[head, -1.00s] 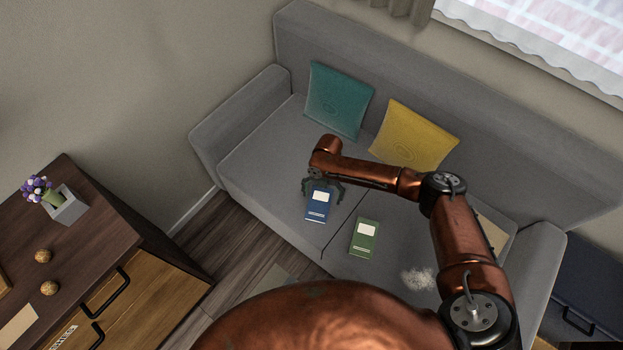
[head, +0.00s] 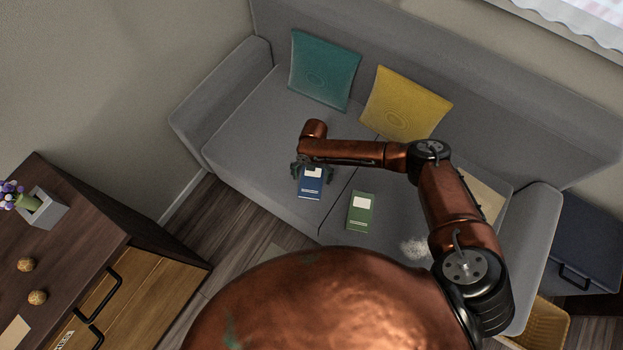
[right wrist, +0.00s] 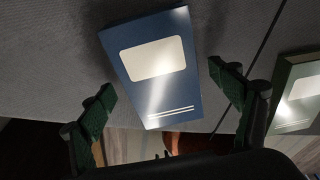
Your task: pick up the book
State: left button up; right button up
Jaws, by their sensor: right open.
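A blue book (head: 311,186) with a white label lies on the grey sofa seat. A green book (head: 360,214) with a white label lies to its right, apart from it. My right gripper (head: 311,172) is over the upper end of the blue book. In the right wrist view the blue book (right wrist: 150,97) lies between the two open fingers of my right gripper (right wrist: 163,103), with a gap on each side. The green book also shows at the right edge (right wrist: 297,100). I cannot tell the exact height of the fingers above the seat. My left gripper is not in view.
The grey sofa (head: 255,120) carries a teal cushion (head: 324,70) and a yellow cushion (head: 405,103) behind the books. A wooden cabinet (head: 80,235) stands at the left. A pale fuzzy patch (head: 414,247) lies on the seat right of the green book.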

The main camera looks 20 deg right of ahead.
jog(key=shift+s+r, duration=0.3)
jog(key=shift+r, duration=0.05)
jog(key=shift+w+f, duration=0.25)
jog(key=shift+f, duration=0.05)
jog(key=c, duration=0.4)
jog(key=shift+s+r, duration=0.1)
jog(key=shift+r, duration=0.05)
jog(key=c, duration=1)
jog(key=shift+c, duration=0.2)
jog(key=shift+r, duration=0.1)
